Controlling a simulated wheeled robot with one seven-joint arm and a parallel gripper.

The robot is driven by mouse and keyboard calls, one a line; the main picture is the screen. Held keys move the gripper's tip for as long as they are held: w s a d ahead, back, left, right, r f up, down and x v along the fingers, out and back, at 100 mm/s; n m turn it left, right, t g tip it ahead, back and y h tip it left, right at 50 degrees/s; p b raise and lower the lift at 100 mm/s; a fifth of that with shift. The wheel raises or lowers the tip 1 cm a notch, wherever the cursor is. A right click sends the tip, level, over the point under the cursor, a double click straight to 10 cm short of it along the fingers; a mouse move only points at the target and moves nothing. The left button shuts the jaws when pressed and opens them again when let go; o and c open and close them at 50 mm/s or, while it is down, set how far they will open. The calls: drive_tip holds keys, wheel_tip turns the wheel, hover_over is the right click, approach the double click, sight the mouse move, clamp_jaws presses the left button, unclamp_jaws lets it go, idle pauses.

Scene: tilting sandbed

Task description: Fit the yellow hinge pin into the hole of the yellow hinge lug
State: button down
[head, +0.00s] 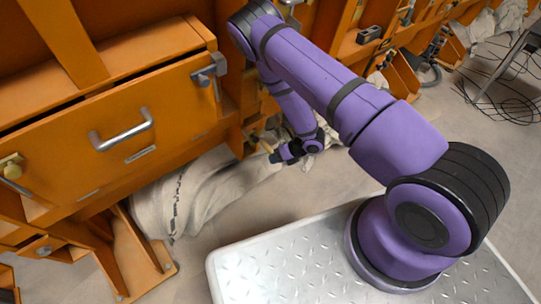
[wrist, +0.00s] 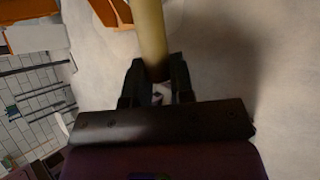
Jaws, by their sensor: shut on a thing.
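The yellow hinge pin (wrist: 150,35) is a pale yellow rod in the wrist view, running from between my fingers to the top edge of the picture. My gripper (wrist: 157,78) is shut on it. In the head view my gripper (head: 278,157) hangs beside the orange frame, above the pale sacks; the pin cannot be made out there. A yellow lug-like fitting (head: 11,166) sits at the far left of the orange panel, well apart from my gripper. It looks like the yellow hinge lug, but its hole cannot be made out.
The orange panel (head: 150,112) has a metal handle (head: 122,130) and a grey latch or hinge (head: 208,74) at its upper right. Pale sacks (head: 195,195) lie below it. An orange bracket (head: 135,262) stands on the floor. Wires and a chair leg are at the far right.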

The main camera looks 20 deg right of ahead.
sight(264, 141)
idle(0.4)
drive_tip(key=shift+w+a+r, duration=0.2)
drive_tip(key=shift+w, duration=0.6)
drive_tip(key=shift+w+a+r, duration=0.2)
drive_tip(key=shift+w, duration=0.55)
drive_tip(key=shift+w+a+r, duration=0.2)
drive_tip(key=shift+w+a, duration=0.1)
drive_tip(key=shift+w, duration=0.65)
drive_tip(key=shift+w+a+r, duration=0.15)
drive_tip(key=shift+w+a, duration=0.15)
drive_tip(key=shift+w, duration=0.6)
drive_tip(key=shift+w+a+r, duration=0.2)
drive_tip(key=shift+w+a, duration=0.1)
drive_tip(key=shift+w, duration=0.65)
idle(0.6)
drive_tip(key=shift+w+a+r, duration=0.15)
drive_tip(key=shift+w+r, duration=0.1)
drive_tip(key=shift+w, duration=0.25)
